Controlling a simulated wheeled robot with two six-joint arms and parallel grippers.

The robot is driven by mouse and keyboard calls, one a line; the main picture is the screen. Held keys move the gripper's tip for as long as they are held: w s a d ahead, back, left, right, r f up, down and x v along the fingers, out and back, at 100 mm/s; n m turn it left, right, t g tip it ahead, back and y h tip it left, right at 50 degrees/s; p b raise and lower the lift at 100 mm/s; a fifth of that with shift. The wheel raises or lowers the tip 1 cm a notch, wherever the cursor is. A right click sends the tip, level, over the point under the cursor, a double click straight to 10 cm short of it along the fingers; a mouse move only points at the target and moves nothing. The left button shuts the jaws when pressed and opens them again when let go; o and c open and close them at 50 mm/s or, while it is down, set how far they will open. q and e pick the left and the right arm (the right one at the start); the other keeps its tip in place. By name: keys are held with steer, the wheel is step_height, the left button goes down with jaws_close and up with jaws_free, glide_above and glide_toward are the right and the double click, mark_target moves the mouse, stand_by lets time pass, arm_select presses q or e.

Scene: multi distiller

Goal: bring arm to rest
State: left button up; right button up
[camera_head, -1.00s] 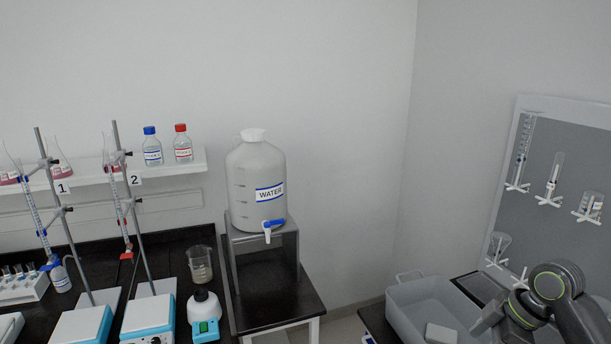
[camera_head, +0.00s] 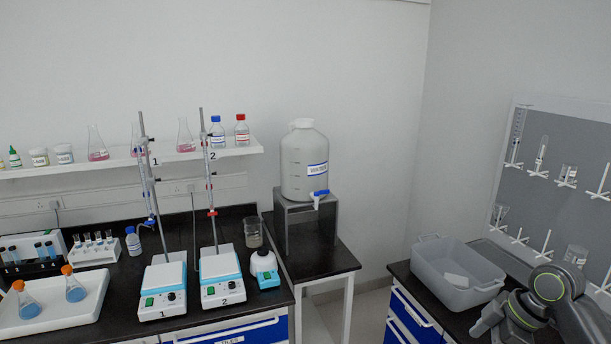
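My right arm (camera_head: 545,300) shows at the lower right, bent above the right counter beside the grey basin. A pale grey end part of this arm points left near the basin's front corner. I cannot make out its gripper fingers or whether they are open. My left arm and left gripper are outside the view.
A grey basin (camera_head: 455,290) holding a pale block stands on the right counter, below a drying rack (camera_head: 560,185). A water tank (camera_head: 303,165) stands on a metal stand. Two stirrers (camera_head: 162,287) with burettes and a tray of flasks (camera_head: 92,300) occupy the left bench.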

steer(key=w+d+f+m+t+b, duration=0.1)
steer(key=w+f+m, duration=0.15)
steer(key=f, duration=0.55)
steer(key=w+d+f+m+b, duration=0.1)
steer(key=d+f+m, duration=0.15)
steer(key=f, duration=0.55)
steer(key=s+d+f+m+h+b, duration=0.1)
steer(key=s+d+f+m+b, duration=0.3)
steer(key=f, duration=0.9)
steer(key=s+a+f+m+h+p, duration=0.15)
steer(key=s+f, duration=0.35)
steer(key=f, duration=0.8)
steer(key=s+a+f+m+g+h+b, duration=0.1)
steer(key=s+f+m+h+b, duration=0.2)
steer(key=s+f, duration=1.55)
arm_select(q)
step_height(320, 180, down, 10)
steer(key=b, duration=0.2)
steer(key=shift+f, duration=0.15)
arm_select(e)
steer(key=s+a+f, duration=0.3)
steer(key=s, duration=0.6)
steer(key=s+a+f, duration=0.4)
steer(key=s, duration=0.6)
steer(key=shift+g, duration=0.4)
